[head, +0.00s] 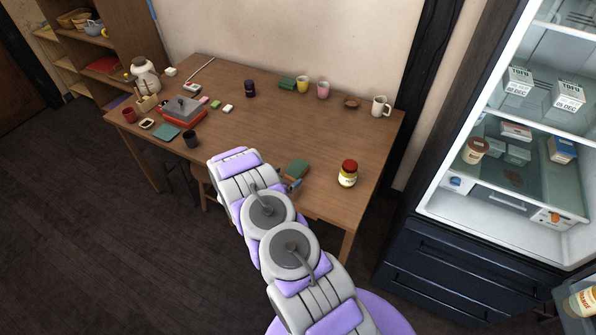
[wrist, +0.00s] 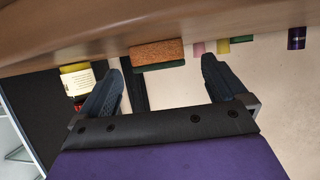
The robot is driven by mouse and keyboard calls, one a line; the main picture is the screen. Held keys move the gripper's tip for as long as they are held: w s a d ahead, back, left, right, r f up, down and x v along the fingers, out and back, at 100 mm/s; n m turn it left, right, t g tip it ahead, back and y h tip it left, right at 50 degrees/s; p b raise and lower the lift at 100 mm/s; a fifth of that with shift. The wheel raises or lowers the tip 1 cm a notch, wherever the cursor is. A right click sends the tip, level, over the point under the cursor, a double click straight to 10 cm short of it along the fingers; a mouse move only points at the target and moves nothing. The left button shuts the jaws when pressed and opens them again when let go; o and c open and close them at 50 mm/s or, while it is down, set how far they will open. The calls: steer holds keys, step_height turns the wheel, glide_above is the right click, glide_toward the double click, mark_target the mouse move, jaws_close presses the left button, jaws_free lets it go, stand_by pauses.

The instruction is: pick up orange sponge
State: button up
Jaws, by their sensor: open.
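The sponge (wrist: 157,52) shows in the wrist view, which looks upside down, with the tabletop along the top. It has an orange-brown layer and a thin green layer, green side up on the table. In the head view its green top (head: 297,168) shows near the table's front edge, just beyond my gripper. My gripper (wrist: 163,68) is open and empty, its two dark fingers spread to either side of the sponge in the picture. I cannot tell the exact gap to it. In the head view my arm hides most of the gripper.
A red-lidded jar (head: 348,174) stands right of the sponge on the wooden table (head: 270,130). Another green block (head: 287,84), cups and a white mug (head: 381,106) stand farther back. A toaster-like appliance (head: 183,110) is at left. An open fridge (head: 510,190) is at right.

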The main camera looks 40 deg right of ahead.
mark_target(292, 174)
steer(key=shift+b+x, duration=0.4)
steer(key=shift+x, duration=0.65)
steer(key=shift+w+d+f+b, duration=0.15)
steer(key=shift+d+b, duration=0.15)
steer(key=shift+d, duration=0.65)
steer(key=shift+d+f, duration=0.15)
steer(key=shift+d, duration=0.1)
steer(key=c, duration=0.3)
steer(key=shift+a, duration=0.45)
steer(key=c, duration=0.7)
steer(key=shift+d, duration=0.1)
steer(key=shift+c, duration=0.3)
steer(key=shift+d, duration=0.1)
